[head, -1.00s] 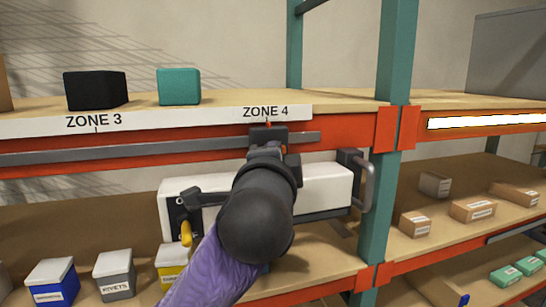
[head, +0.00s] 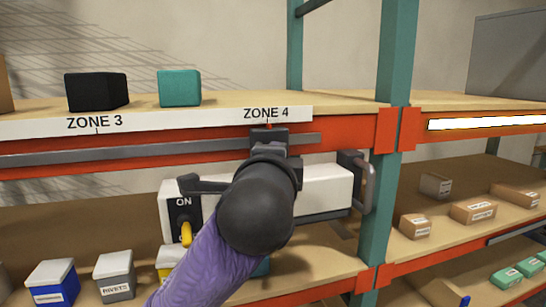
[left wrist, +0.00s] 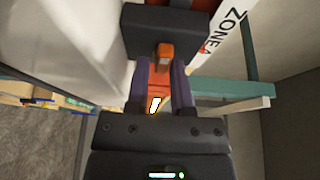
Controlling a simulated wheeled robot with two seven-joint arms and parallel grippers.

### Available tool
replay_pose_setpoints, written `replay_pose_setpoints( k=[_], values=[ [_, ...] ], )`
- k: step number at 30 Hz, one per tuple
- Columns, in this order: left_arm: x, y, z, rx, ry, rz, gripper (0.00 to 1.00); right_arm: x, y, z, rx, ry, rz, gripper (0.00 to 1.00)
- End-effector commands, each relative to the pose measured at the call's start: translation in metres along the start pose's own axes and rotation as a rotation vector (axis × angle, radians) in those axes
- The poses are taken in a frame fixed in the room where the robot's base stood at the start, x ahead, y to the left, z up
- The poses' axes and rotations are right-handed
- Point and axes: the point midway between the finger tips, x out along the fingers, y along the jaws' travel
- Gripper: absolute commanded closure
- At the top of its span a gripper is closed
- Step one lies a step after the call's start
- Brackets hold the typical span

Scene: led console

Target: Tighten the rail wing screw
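The rail wing screw seems to be the small orange tab (left wrist: 165,52) on a dark clamp block (left wrist: 165,25) in the left wrist view. In the head view the dark block (head: 268,137) sits on the grey rail (head: 190,145) under the ZONE 4 label. My left gripper (left wrist: 159,72) has its two fingers apart, pointing at the tab, with nothing seen between them. Whether the tips overlap the tab's sides is unclear. In the head view my wrist hides the fingers. A white console box (head: 325,188) hangs below the rail, its middle hidden by my arm. My right gripper is out of view.
The console has an ON panel (head: 183,212), a yellow lever (head: 186,234) and a side handle (head: 366,185). A teal post (head: 385,110) stands to the right. Black (head: 96,91) and teal (head: 180,88) boxes sit on the upper shelf; small bins stand below.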

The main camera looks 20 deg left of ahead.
Motion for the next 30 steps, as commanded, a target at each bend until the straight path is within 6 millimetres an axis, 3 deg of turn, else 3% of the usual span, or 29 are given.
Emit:
replay_pose_setpoints(
  k=[1, 3, 14, 23, 26, 30],
  values=[
    [0.000, 0.000, 0.000, 0.000, 0.000, -0.001, 0.61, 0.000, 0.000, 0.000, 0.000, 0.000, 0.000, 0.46],
    [0.000, 0.000, 0.000, -0.001, 0.000, -0.002, 0.46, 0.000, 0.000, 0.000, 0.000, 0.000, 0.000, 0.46],
    [-0.007, -0.001, 0.000, -0.004, 0.000, -0.007, 0.46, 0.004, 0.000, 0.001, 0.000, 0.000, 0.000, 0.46],
    [-0.074, 0.002, -0.001, -0.005, 0.004, -0.012, 0.46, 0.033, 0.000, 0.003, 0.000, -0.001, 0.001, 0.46],
    [-0.088, -0.005, -0.003, 0.000, 0.010, -0.004, 0.46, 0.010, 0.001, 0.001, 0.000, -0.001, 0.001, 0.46],
    [-0.098, -0.004, -0.001, -0.002, 0.003, -0.003, 0.46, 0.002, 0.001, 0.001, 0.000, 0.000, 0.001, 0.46]
  ],
)
